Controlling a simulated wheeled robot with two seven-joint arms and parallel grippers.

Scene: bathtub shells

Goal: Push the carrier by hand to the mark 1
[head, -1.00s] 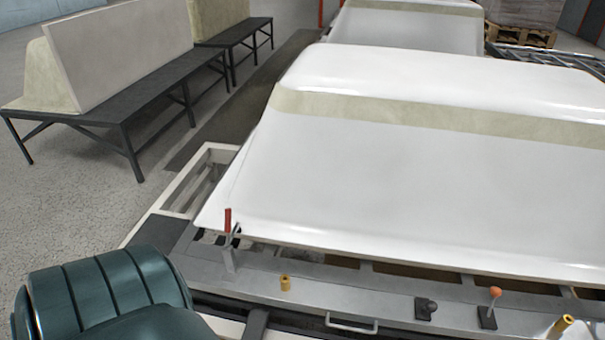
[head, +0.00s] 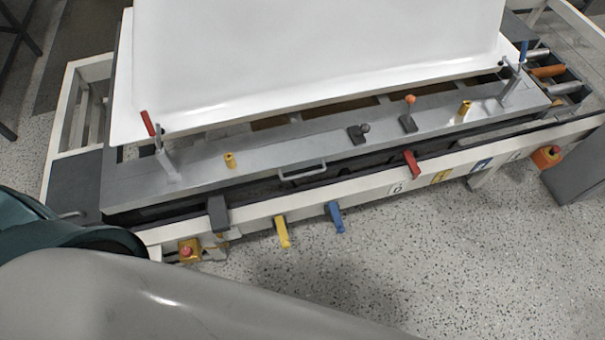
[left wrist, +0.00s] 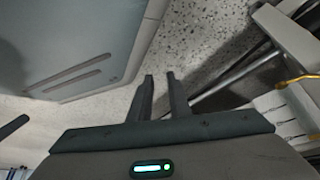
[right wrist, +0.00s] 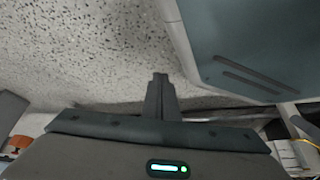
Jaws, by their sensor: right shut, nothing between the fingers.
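The carrier (head: 270,150) is a grey metal frame with a white tub shell (head: 310,60) standing on it. It lies on a cream rail frame, with a handle (head: 302,172) on its front side. Small label plates sit along the front beam: a white one reading 0 (head: 397,188), a yellow one (head: 440,177) and a blue one (head: 481,165); their other characters are too small to read. Neither gripper shows in the head view. In the left wrist view my left gripper (left wrist: 160,76) has its fingers slightly apart, empty. In the right wrist view my right gripper (right wrist: 160,77) is shut and empty.
Yellow (head: 282,231), blue (head: 335,217) and red (head: 411,164) levers stick out from the front beam. A yellow box with a red button (head: 188,251) hangs at its left. A grey cabinet (head: 585,165) stands at the right. The speckled floor in front is clear.

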